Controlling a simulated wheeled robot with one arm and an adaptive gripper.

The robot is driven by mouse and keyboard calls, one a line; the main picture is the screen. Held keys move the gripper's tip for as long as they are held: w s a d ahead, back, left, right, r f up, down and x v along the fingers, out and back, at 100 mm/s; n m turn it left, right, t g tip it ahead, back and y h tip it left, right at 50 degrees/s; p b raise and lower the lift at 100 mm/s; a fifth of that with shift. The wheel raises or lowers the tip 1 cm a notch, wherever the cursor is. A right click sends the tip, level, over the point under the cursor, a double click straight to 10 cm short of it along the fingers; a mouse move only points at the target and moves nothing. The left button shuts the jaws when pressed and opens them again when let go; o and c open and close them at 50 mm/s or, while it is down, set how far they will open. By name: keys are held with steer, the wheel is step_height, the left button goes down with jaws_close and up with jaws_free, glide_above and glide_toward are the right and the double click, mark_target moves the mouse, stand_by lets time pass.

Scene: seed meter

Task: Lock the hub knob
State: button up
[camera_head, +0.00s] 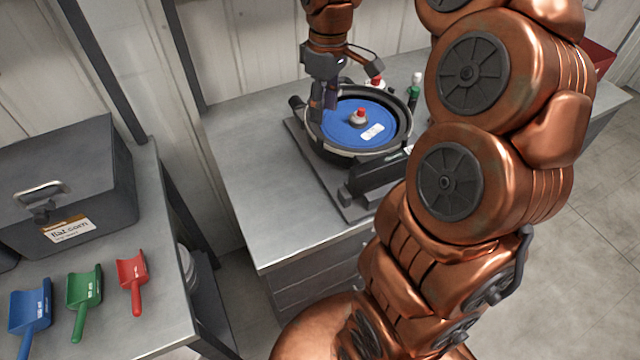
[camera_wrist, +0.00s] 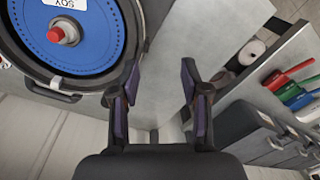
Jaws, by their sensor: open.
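The hub knob (camera_head: 359,117) is a red cap on a grey base at the centre of a blue disc (camera_head: 340,132) with a white label. The disc lies in a round black housing on the seed meter. The knob also shows at the upper left of the wrist view (camera_wrist: 64,32), with the disc around it (camera_wrist: 100,55). My gripper (camera_head: 324,105) is over the left rim of the housing in the head view, apart from the knob. In the wrist view my gripper (camera_wrist: 158,85) is open, with nothing between its fingers, and the knob lies to its left.
A second red-topped item (camera_head: 376,82) and a green bottle (camera_head: 414,88) stand behind the housing. Blue (camera_head: 31,308), green (camera_head: 85,290) and red scoops (camera_head: 132,272) and a dark grey box (camera_head: 70,180) are on the left table. The metal bench (camera_head: 250,185) is bare left of the meter.

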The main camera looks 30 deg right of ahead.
steer(key=s+a+f+m, duration=0.1)
steer(key=s+a+f, duration=0.1)
steer(key=s+a, duration=0.2)
steer(key=s+a+f+m+b, duration=0.1)
steer(key=s+a, duration=0.4)
steer(key=s, duration=0.5)
steer(key=shift+s+f+m+g+h, duration=0.2)
steer(key=shift+f+m+g+h, duration=0.1)
steer(key=shift+f+g, duration=0.15)
steer(key=shift+s, duration=0.1)
steer(key=s+f+m, duration=0.1)
steer(key=s+f, duration=0.1)
steer(key=s, duration=0.3)
steer(key=s+a+f+m, duration=0.1)
steer(key=s+f+m, duration=0.1)
steer(key=s, duration=0.3)
steer(key=shift+s+a+f, duration=0.25)
steer(key=shift+s, duration=0.15)
steer(key=shift+g, duration=0.25)
steer(key=shift+c, duration=0.4)
steer(key=shift+d+m, duration=0.15)
steer(key=shift+m, duration=0.15)
